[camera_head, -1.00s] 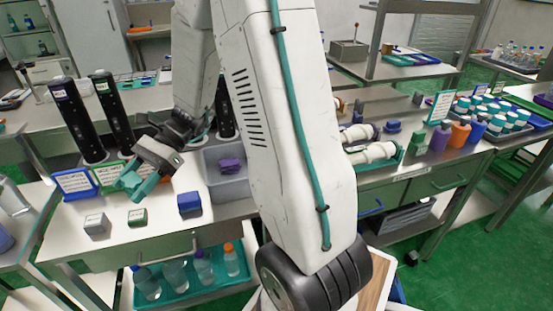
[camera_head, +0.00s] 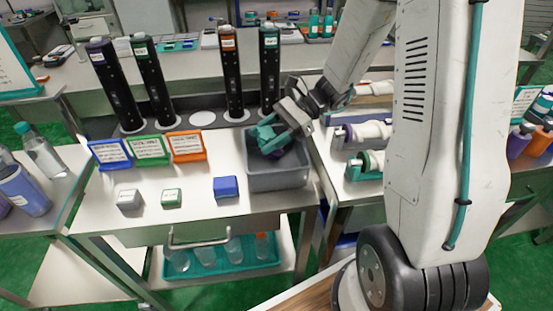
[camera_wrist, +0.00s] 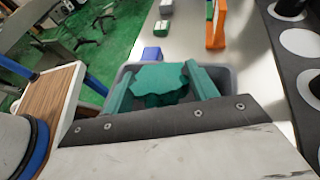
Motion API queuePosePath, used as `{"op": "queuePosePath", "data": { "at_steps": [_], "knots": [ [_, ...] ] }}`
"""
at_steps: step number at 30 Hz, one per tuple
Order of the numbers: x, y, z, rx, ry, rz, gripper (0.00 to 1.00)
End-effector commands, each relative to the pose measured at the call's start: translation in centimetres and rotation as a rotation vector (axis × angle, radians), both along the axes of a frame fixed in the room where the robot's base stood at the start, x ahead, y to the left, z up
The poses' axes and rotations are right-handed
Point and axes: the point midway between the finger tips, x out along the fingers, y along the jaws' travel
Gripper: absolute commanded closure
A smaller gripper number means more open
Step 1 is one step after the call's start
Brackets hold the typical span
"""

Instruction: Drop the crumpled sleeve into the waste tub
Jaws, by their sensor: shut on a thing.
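The crumpled sleeve is a teal, wavy-edged piece (camera_wrist: 160,82) in the wrist view, between the two teal fingers of my gripper (camera_wrist: 160,88). My gripper is shut on it. In the head view my gripper (camera_head: 272,137) is at the grey waste tub (camera_head: 278,181), over its opening, with its fingers near rim height. The sleeve is hard to tell from the teal fingers there. The tub's grey rim also shows around the fingers in the wrist view (camera_wrist: 233,80). A dark purple piece (camera_head: 273,154) shows in the tub below the fingers, partly hidden.
Several black upright cylinders (camera_head: 230,75) stand behind the tub. Three signs, blue (camera_head: 110,152), green (camera_head: 147,149) and orange (camera_head: 187,145), stand to its left. A grey block (camera_head: 129,199), a green block (camera_head: 171,198) and a blue block (camera_head: 225,187) lie in front. A drawer handle (camera_head: 200,241) juts out below.

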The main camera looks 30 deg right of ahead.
Motion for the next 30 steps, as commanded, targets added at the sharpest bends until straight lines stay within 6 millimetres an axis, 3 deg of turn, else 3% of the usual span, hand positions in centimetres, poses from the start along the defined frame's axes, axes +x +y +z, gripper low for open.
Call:
{"op": "queuePosePath", "data": {
  "at_steps": [6, 16, 17, 19, 30],
  "knots": [
    [0.0, -0.1, -1.7, 0.000, 0.001, -0.001, 0.63],
    [0.0, -0.2, -2.0, 0.000, 0.000, -0.003, 0.63],
    [0.0, -0.2, -2.0, 0.000, 0.000, -0.003, 0.37],
    [0.0, -0.2, -2.0, 0.000, 0.000, -0.002, 0.17],
    [0.0, -0.8, -1.8, -0.001, -0.002, -0.004, 0.17]
  ]
}}
